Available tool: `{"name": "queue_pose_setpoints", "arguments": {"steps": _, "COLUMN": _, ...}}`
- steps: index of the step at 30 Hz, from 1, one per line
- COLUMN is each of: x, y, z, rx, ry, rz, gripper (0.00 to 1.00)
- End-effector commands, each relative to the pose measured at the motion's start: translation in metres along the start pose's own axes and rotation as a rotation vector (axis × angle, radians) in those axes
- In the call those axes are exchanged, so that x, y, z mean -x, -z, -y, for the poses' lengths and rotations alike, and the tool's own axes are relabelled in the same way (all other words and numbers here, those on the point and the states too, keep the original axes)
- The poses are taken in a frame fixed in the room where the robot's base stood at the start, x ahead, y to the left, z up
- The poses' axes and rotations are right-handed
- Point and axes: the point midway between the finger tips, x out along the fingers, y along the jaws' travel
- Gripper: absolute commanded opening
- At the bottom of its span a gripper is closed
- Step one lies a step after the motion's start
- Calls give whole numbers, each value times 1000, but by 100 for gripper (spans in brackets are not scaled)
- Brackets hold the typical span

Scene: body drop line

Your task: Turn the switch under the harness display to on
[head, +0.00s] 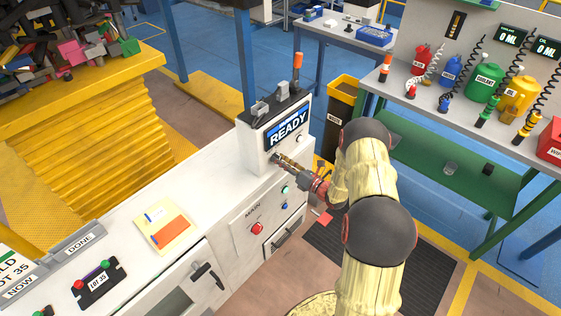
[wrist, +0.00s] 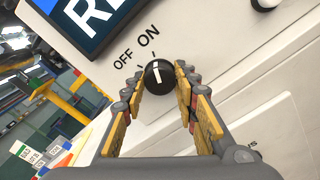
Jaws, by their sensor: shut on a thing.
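The harness display (head: 286,130) is lit and reads READY on the white console; part of it shows in the wrist view (wrist: 82,22). Below it is the round black switch (wrist: 157,75) with a white pointer line, beside the printed words OFF and ON. The pointer is aimed roughly at ON. My gripper (wrist: 159,80) has a finger on each side of the knob and is shut on it. In the head view my gripper (head: 279,161) reaches the console face under the display and covers most of the switch.
Green, blue and red buttons (head: 257,228) and a drawer handle sit below on the console front. A bottle bench (head: 432,98) is at right. A notepad (head: 165,229) lies on the white counter.

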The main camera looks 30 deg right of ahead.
Motion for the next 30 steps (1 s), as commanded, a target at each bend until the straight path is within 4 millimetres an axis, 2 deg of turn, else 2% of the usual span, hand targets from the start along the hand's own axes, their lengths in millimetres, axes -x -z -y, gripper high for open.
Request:
{"name": "queue_pose_setpoints", "arguments": {"steps": 9, "x": 0, "y": 0, "z": 0, "rx": -2, "ry": 1, "rz": 1, "gripper": 4}}
{"name": "queue_pose_setpoints", "arguments": {"steps": 10, "x": 0, "y": 0, "z": 0, "rx": -2, "ry": 1, "rz": 1, "gripper": 31}}
{"name": "queue_pose_setpoints", "arguments": {"steps": 19, "x": 0, "y": 0, "z": 0, "rx": -1, "ry": 1, "rz": 0, "gripper": 48}}
{"name": "queue_pose_setpoints", "arguments": {"steps": 30, "x": 5, "y": 0, "z": 1, "rx": 0, "ry": 2, "rz": 1, "gripper": 48}}
